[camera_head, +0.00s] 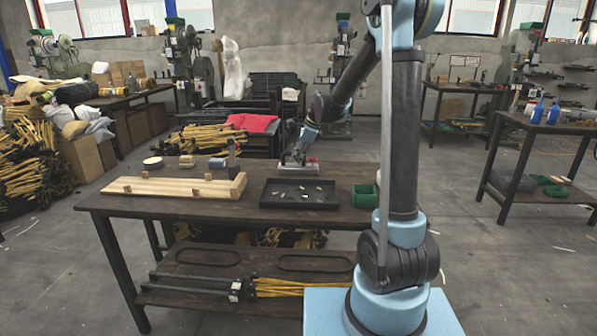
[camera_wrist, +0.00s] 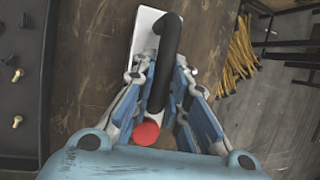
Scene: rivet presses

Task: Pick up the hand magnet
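The hand magnet (camera_head: 312,166) rests on the dark wooden table just behind the black tray. In the wrist view, the hand magnet (camera_wrist: 143,38) shows a pale metal plate, a black bar handle and a red round end. My gripper (camera_head: 296,156) is down over it from above. In the wrist view, the fingers of my gripper (camera_wrist: 164,82) stand on either side of the black handle, with narrow gaps between them and it. They look open. The lower part of the magnet is partly hidden by the fingers.
The black tray (camera_head: 263,197) with small brass rivets sits in front of the magnet. A wooden fixture (camera_head: 160,188) lies to the left, with small blocks and a round tin (camera_head: 152,162) behind.

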